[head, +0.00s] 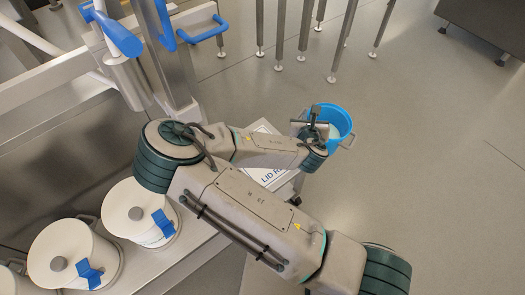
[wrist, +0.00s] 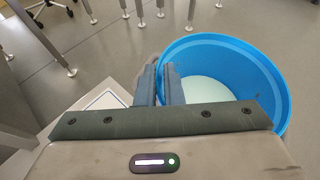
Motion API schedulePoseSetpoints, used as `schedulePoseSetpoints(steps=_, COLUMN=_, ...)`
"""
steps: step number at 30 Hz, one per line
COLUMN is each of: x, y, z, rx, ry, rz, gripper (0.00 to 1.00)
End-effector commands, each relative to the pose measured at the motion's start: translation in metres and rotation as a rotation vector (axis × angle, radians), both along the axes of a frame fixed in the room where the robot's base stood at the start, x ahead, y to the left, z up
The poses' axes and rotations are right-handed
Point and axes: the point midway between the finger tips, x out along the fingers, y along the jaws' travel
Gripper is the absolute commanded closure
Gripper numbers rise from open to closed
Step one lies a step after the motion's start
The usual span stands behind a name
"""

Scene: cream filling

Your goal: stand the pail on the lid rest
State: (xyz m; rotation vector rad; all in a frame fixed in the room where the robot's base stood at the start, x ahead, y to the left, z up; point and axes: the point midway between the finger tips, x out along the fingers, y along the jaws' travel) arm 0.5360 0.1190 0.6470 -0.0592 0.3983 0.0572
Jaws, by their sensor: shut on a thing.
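The blue pail (head: 343,120) has pale contents at its bottom and hangs at my gripper (head: 317,122) in the head view. In the wrist view the pail (wrist: 262,68) is upright or nearly so, to the right of the fingers. My gripper (wrist: 159,82) is shut at the pail's left side; the exact grip, on rim or handle, is hard to make out. The lid rest (head: 268,177), with a white sign partly reading "LID R", lies left of and below the pail, partly hidden by my arm. A corner of it (wrist: 104,100) shows left of the fingers.
Several white lidded pots (head: 140,210) with blue clips stand on the metal bench at the lower left. A metal frame with blue handles (head: 203,32) rises at the upper left. Metal legs (head: 305,30) stand at the back. The floor right of the pail is clear.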

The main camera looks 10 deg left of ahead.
Motion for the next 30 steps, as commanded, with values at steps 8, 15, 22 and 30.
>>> schedulePoseSetpoints(steps=8, x=-0.067, y=0.072, z=0.005, rx=-0.036, ry=0.002, rz=0.055, gripper=1.00)
schedulePoseSetpoints(steps=15, x=-0.103, y=0.097, z=0.003, rx=-0.054, ry=0.000, rz=0.079, gripper=1.00)
schedulePoseSetpoints(steps=22, x=-0.107, y=0.105, z=-0.006, rx=-0.054, ry=-0.003, rz=0.084, gripper=1.00)
schedulePoseSetpoints(steps=30, x=-0.099, y=0.116, z=-0.016, rx=-0.053, ry=-0.003, rz=0.083, gripper=1.00)
